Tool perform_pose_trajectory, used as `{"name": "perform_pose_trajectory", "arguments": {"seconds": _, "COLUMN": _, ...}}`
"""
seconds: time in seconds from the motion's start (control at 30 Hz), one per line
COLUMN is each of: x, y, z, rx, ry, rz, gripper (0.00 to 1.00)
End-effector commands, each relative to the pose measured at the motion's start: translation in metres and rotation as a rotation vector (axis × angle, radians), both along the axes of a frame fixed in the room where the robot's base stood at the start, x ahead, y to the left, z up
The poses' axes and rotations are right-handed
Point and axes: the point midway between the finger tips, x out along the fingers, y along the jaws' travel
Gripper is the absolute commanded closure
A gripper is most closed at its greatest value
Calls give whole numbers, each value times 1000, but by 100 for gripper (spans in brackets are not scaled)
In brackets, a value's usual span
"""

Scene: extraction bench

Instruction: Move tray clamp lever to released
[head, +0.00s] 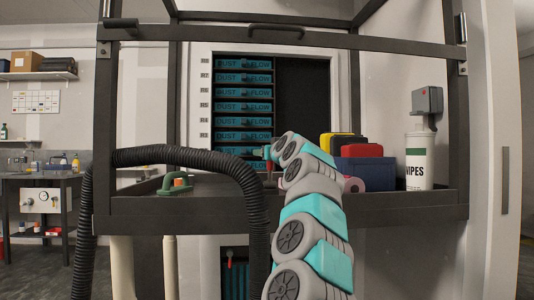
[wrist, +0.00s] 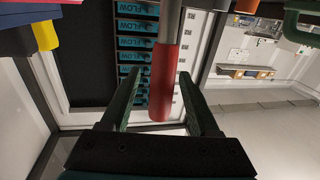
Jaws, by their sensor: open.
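A lever with a red grip on a grey rod, which looks like the tray clamp lever, fills the middle of the wrist view (wrist: 164,85). My gripper (wrist: 157,76) is open, with one dark finger on each side of the red grip. Gaps show between grip and fingers, so they look apart. In the head view my gripper (head: 258,153) is small and partly hidden by my arm, above the bench tray (head: 225,188). A bit of red (head: 269,166) shows just below it. The lever's base and clamp are hidden.
A green clamp-like fitting (head: 175,187) with an orange part sits left on the bench. A black hose (head: 180,156) arches in front. Blue bin (head: 367,174) and wipes tub (head: 419,160) stand right. Teal filter panels (head: 244,92) are behind; frame posts (head: 104,130) flank the bench.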

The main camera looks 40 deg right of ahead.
Motion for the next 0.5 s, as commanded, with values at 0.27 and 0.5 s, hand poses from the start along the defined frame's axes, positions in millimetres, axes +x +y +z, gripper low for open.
{"name": "perform_pose_trajectory", "arguments": {"seconds": 0.27, "x": 0, "y": 0, "z": 0, "rx": 0, "ry": 1, "rz": 0, "gripper": 60}}
{"name": "perform_pose_trajectory", "arguments": {"seconds": 0.5, "x": 0, "y": 0, "z": 0, "rx": 0, "ry": 1, "rz": 0, "gripper": 88}}
